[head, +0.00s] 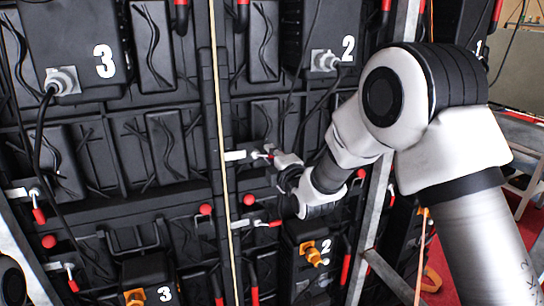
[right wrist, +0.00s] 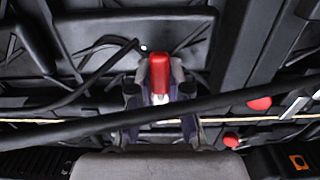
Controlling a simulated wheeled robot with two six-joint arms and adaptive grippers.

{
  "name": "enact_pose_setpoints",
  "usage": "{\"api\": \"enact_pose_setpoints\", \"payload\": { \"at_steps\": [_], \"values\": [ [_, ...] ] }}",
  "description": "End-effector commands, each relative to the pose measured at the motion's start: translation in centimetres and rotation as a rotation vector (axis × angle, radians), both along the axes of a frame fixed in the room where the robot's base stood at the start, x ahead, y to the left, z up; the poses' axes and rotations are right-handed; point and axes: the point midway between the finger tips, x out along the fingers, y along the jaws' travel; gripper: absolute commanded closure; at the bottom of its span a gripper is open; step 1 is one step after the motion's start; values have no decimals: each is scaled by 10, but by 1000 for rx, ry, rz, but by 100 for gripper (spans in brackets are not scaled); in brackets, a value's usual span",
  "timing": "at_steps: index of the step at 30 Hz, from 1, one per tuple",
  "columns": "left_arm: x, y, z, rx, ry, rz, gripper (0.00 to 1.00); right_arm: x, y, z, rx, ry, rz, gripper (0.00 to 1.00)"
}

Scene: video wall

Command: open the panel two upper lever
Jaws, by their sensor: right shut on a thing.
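The panel two upper lever, with a red handle (right wrist: 159,72), stands between the two fingers of my right gripper (right wrist: 161,98) in the right wrist view. The gripper is shut on this handle. In the head view my right gripper (head: 274,158) reaches in from the right, at the end of the white arm. It largely hides the handle there; the lever's pale bracket (head: 236,155) shows to its left, by the seam between panels three and two. My left gripper is not in view.
A lower red lever (head: 275,223) and a round red knob (head: 249,200) sit below my right gripper. Panel three (head: 105,60) is at left, with levers along its left edge. Cables hang over the panels, and a dark cable (right wrist: 230,106) crosses the right wrist view.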

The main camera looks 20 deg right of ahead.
Motion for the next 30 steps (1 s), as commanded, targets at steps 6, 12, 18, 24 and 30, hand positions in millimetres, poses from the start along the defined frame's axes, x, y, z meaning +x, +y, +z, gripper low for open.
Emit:
{"api": "enact_pose_setpoints", "payload": {
  "at_steps": [6,12,18,24,30],
  "values": [
    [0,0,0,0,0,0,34,0,1,-1,-2,3,2,66],
    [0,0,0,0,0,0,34,0,0,-1,-1,1,1,57],
    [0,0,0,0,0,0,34,-5,0,-1,0,1,1,57],
    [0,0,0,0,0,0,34,-42,-1,0,0,3,1,57],
    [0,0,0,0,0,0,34,-94,-3,-1,1,4,1,57]
  ]
}}
